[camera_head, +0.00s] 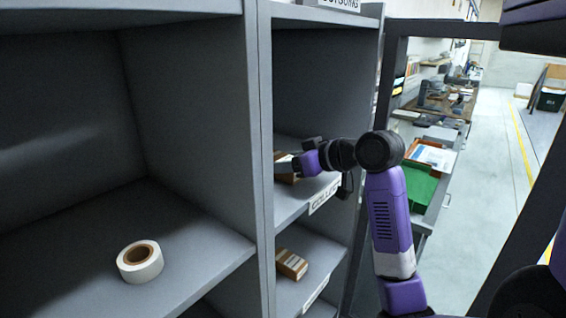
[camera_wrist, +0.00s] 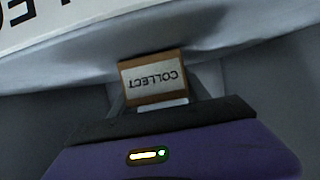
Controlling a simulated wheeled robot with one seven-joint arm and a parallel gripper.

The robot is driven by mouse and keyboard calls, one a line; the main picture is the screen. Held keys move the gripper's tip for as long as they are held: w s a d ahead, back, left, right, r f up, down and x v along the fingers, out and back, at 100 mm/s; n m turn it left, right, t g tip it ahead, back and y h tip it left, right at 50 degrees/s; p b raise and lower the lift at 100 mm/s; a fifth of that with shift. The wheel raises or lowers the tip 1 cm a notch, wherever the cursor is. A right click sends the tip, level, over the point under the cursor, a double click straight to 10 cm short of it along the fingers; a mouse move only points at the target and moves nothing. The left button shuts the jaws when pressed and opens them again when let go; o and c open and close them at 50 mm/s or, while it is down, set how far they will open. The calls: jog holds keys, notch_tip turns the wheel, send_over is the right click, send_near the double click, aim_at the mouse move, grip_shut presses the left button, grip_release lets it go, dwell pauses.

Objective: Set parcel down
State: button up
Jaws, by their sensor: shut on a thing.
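My gripper (camera_head: 290,166) reaches into the middle compartment of the right-hand grey shelf unit, the one with a COLLECT label (camera_head: 325,195) on its front edge. It is shut on a small brown parcel (camera_head: 286,179), mostly hidden by the gripper in the head view. In the wrist view the parcel (camera_wrist: 153,99) sits between the fingers, its white COLLECT label upside down. The parcel is close to the compartment's floor (camera_head: 294,205); I cannot tell whether it touches it.
Another brown parcel (camera_head: 291,264) lies in the compartment below. A grey upright (camera_head: 259,150) divides this column from a wide left bay holding a white tape roll (camera_head: 140,262). An OUTGOING sign (camera_head: 340,4) is above. A workbench with a green tray (camera_head: 419,186) stands right.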

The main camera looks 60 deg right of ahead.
jog(key=shift+f, duration=0.2)
jog(key=o, duration=1.6)
jog(key=shift+r, duration=0.1)
jog(key=shift+r, duration=0.15)
jog(key=b+v, duration=0.1)
jog(key=v, duration=1.1)
